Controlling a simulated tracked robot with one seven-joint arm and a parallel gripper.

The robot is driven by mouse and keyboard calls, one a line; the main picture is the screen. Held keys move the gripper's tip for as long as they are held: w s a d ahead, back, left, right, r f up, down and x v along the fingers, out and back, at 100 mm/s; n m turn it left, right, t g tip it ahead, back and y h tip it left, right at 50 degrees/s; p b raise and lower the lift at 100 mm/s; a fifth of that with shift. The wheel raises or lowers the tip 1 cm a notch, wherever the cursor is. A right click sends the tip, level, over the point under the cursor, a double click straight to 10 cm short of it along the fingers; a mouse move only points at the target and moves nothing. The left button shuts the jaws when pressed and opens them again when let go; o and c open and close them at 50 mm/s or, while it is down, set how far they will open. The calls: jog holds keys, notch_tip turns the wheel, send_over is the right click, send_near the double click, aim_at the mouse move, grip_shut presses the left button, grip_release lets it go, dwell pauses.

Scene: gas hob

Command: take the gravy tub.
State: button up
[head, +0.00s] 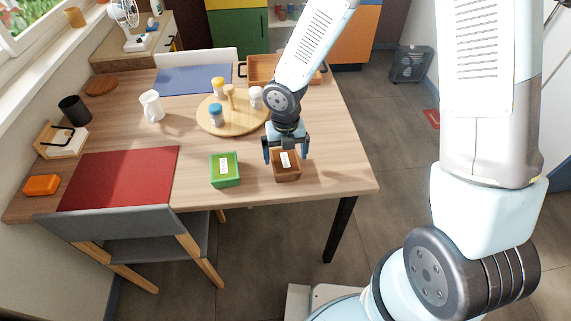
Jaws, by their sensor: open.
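A brown square tub (287,171) with a white label stands near the front right of the wooden table. It fits the gravy tub by colour, but its label is too small to read. My gripper (286,153) points down over the brown tub with its fingers apart, one towards each side. Nothing shows held between them. The fingers hide part of the tub's back edge, and I cannot tell whether they touch it. A green square tub (226,174) with a similar label stands to the left, clear of my gripper.
A round wooden board (214,126) with several jars is behind the tubs. A wooden tray (262,68) lies behind my arm. A red mat (120,178), white mug (152,105) and dark cup (75,110) are on the left. The table's right front corner (350,180) is bare.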

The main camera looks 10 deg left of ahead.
aim_at(285, 160)
jog(key=shift+f, duration=1.65)
jog(key=shift+c, duration=0.2)
jog(key=c, duration=0.8)
jog(key=shift+r, duration=0.1)
jog(key=shift+c, duration=0.2)
